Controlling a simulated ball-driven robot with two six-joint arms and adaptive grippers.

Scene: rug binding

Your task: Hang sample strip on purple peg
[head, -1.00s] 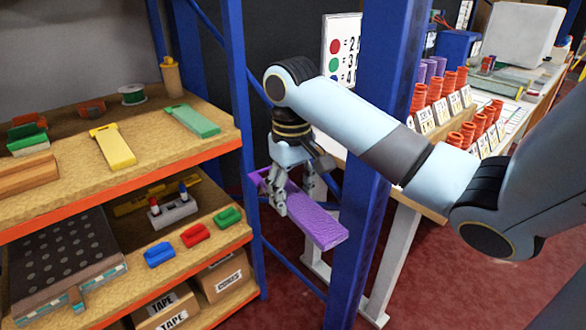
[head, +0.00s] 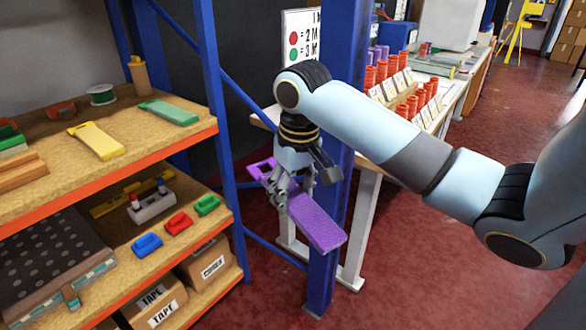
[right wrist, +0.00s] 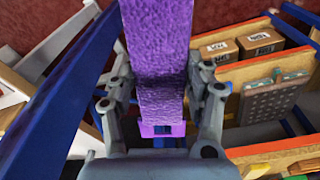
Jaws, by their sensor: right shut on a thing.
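The sample strip is a long purple piece (head: 317,222) with a rectangular opening at its far end. My right gripper (head: 290,195) is shut on the purple strip, near the end with the opening, and holds it in the air beside the blue rack post. In the right wrist view the strip (right wrist: 158,45) runs between the two fingers (right wrist: 160,100) and away from the gripper. I cannot make out a purple peg in these frames. My left gripper is not in view.
A shelf rack (head: 180,143) at left holds a yellow strip (head: 97,141), a green strip (head: 170,112) and several small blocks. A blue post (head: 334,200) stands just behind the held strip. A workbench (head: 437,128) with red spools stands beyond it.

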